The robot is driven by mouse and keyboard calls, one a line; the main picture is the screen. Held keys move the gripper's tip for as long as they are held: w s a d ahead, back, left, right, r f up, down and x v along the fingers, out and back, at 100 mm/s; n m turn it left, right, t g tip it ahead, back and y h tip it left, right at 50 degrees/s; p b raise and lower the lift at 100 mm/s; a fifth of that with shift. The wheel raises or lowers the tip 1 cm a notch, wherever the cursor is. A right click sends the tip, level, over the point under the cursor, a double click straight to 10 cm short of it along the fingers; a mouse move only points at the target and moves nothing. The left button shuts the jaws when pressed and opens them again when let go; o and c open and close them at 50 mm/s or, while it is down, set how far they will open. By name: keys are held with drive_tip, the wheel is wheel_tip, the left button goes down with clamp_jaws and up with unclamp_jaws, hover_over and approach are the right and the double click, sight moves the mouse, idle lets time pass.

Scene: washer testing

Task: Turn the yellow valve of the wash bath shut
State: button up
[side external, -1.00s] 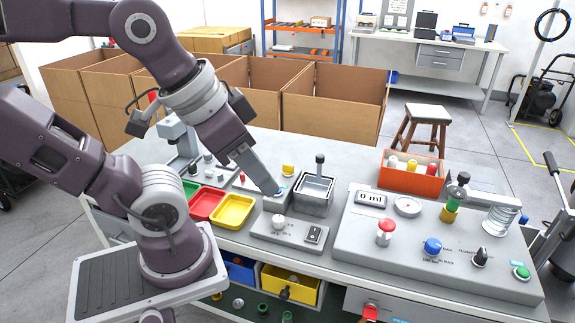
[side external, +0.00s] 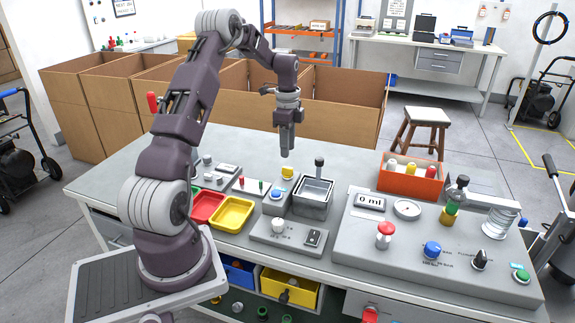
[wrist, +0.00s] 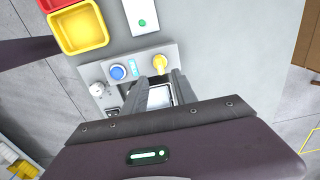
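The yellow valve (side external: 287,172) is a small knob on the grey block beside the wash bath. In the wrist view the yellow valve (wrist: 160,63) lies just beyond my fingertips, with what seems to be its handle to one side. The wash bath (side external: 312,207) is a square metal basin with a dark-knobbed lever behind it. In the wrist view the bath shows partly between my fingers. My gripper (side external: 287,154) points down above the valve, apart from it. Its fingers (wrist: 158,78) are spread with nothing between them.
A blue button (side external: 277,195) sits on the same block as the valve. A white knob (side external: 278,225) is on the panel in front. Red and yellow trays (side external: 232,212) lie to the left, and a large console (side external: 430,275) with several knobs stands to the right.

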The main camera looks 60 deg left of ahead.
sight(287, 168)
wheel_tip(287, 168, down, 7)
clamp_jaws()
idle(0.4)
